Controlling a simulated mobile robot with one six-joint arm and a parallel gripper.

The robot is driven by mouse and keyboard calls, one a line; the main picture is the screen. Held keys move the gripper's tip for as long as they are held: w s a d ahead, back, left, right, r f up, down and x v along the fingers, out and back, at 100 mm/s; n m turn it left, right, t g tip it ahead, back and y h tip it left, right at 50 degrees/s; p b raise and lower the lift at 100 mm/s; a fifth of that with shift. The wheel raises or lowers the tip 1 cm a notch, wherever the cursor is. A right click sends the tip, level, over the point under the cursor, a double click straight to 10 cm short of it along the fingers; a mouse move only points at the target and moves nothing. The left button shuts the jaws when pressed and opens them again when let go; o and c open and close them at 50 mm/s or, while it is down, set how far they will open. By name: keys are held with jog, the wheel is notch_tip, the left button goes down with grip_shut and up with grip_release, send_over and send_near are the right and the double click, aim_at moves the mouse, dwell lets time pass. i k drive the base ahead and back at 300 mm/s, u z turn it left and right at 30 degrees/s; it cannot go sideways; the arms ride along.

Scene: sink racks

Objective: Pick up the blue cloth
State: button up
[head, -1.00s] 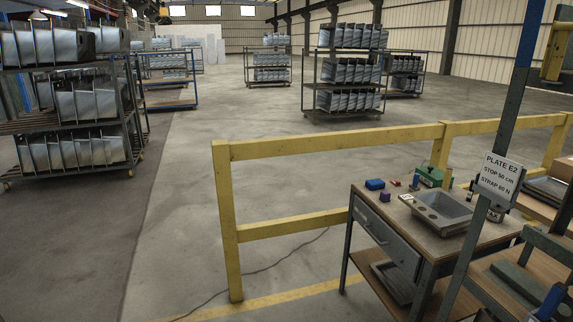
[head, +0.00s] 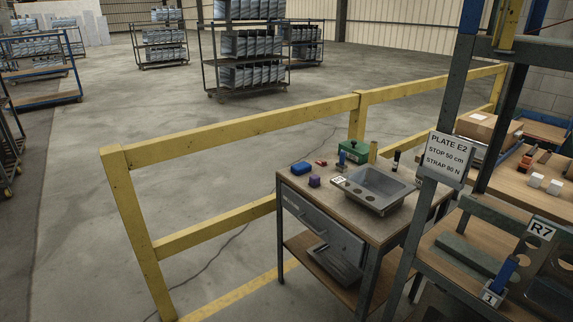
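A small blue item (head: 301,168), which looks like the folded blue cloth, lies on the back left part of the workbench top (head: 335,211). It is small in the head view, so its folds cannot be made out. A purple block (head: 314,181) sits just in front of it and a small red item (head: 321,162) lies behind it to the right. My gripper is not in the head view.
A metal sink (head: 373,187) and a green box (head: 353,151) share the bench. A yellow railing (head: 240,127) runs behind the bench. A post with a sign (head: 447,159) and a rack (head: 470,255) stand at right. Floor is clear left of the bench.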

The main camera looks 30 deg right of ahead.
aim_at(303, 167)
jog(key=u, duration=0.3)
jog(key=i, duration=1.5)
jog(key=u, duration=0.3)
